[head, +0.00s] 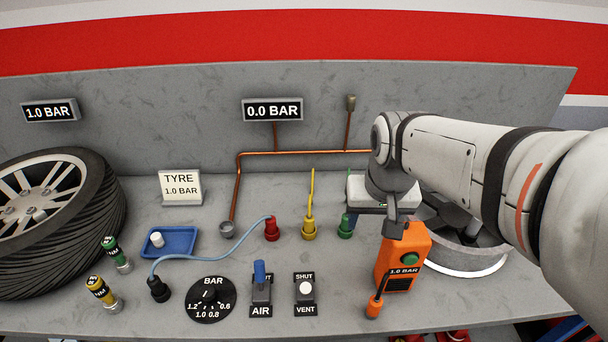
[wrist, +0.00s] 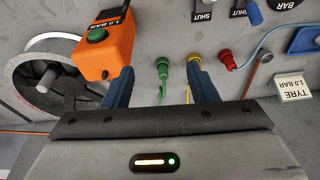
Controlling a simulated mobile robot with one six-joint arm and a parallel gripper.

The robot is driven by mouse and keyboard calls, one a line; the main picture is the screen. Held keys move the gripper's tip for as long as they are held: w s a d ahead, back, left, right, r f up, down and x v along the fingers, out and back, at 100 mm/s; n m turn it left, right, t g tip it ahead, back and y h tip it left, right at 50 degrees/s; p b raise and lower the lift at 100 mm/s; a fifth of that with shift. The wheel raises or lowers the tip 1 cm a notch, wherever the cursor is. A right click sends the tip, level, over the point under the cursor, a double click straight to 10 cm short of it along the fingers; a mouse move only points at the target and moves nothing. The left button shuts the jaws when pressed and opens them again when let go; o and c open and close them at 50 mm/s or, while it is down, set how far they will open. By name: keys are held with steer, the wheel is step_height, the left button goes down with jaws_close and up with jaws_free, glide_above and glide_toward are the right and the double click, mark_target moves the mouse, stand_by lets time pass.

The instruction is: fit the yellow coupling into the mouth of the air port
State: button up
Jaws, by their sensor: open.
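A red coupling (head: 271,230) with a blue hose stands between socket and yellow coupling. A green coupling (head: 345,226) and an orange tester (head: 403,250) are to the right. A blue tray (head: 180,241), dial (head: 211,298) and AIR switch (head: 261,288) are nearby.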

steer(key=w+a+f+m+g+b, duration=0.1)
steer(key=w+a+f, duration=0.15)
steer(key=w, duration=0.35)
steer(key=w+a+f+b, duration=0.1)
steer(key=w+a+f, duration=0.1)
steer(key=w+f, duration=0.35)
steer(key=m+g+b, duration=0.1)
steer(key=g+b, duration=0.1)
glide_above(309, 217)
step_height(309, 217, down, 10)
steer(key=shift+w+d+r, duration=0.1)
steer(key=shift+r, duration=0.05)
step_height(309, 217, down, 8)
steer(key=shift+r+p, duration=0.1)
steer(key=shift+p, duration=0.45)
steer(key=c, duration=1.1)
